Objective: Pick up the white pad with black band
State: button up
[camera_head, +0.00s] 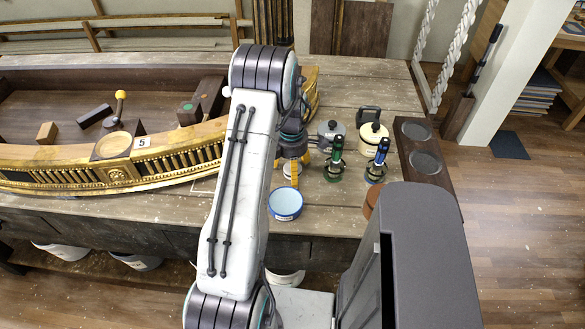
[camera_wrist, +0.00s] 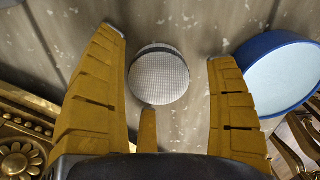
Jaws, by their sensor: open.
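The white pad with black band (camera_wrist: 158,78) is a round, white, mesh-textured disc with a dark band across its upper part in the wrist view. It lies on the wooden table between the spread yellow fingers of my gripper (camera_wrist: 168,48), which is open and empty. Bare table shows between the pad and both side fingers, and a shorter third finger lies just below it. In the head view my gripper (camera_head: 292,162) points down over the pad (camera_head: 288,169), which is mostly hidden by the fingers.
A blue-rimmed round dish (camera_wrist: 275,75) stands close to the right finger; it also shows in the head view (camera_head: 286,204). The gilt console (camera_head: 180,160) is at left. Green (camera_head: 335,160) and blue (camera_head: 376,163) microscope-like objects and a cream kettle (camera_head: 373,136) stand at right.

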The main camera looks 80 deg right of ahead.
jog(key=shift+f, duration=0.3)
jog(key=c, duration=1)
